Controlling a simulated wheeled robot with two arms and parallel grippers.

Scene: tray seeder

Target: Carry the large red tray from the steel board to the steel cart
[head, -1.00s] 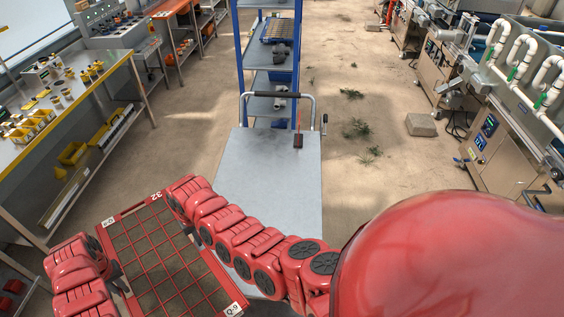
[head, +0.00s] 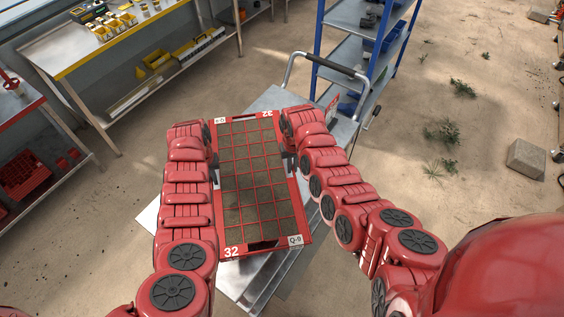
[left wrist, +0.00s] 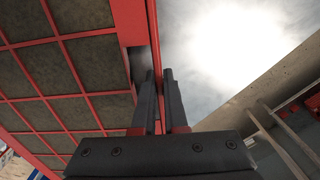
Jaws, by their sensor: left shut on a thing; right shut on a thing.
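The large red tray (head: 304,217) has a red frame and a grid of dark, soil-like cells. It lies across the steel cart (head: 276,98) in the head view; I cannot tell if it touches the cart top. My left gripper (head: 215,163) is shut on the tray's left rim. In the left wrist view its fingers (left wrist: 160,76) stand either side of the red rim (left wrist: 152,40). My right gripper (head: 289,160) is at the right rim and shut on it, its fingers partly hidden by the arm. The steel board is not recognisable in these views.
The cart's handle (head: 335,64) rises at the far end, close to a blue shelf rack (head: 349,50). A steel workbench (head: 88,50) with yellow bins stands at upper left. A grey block (head: 526,158) lies on the floor at right. The floor right of the cart is mostly clear.

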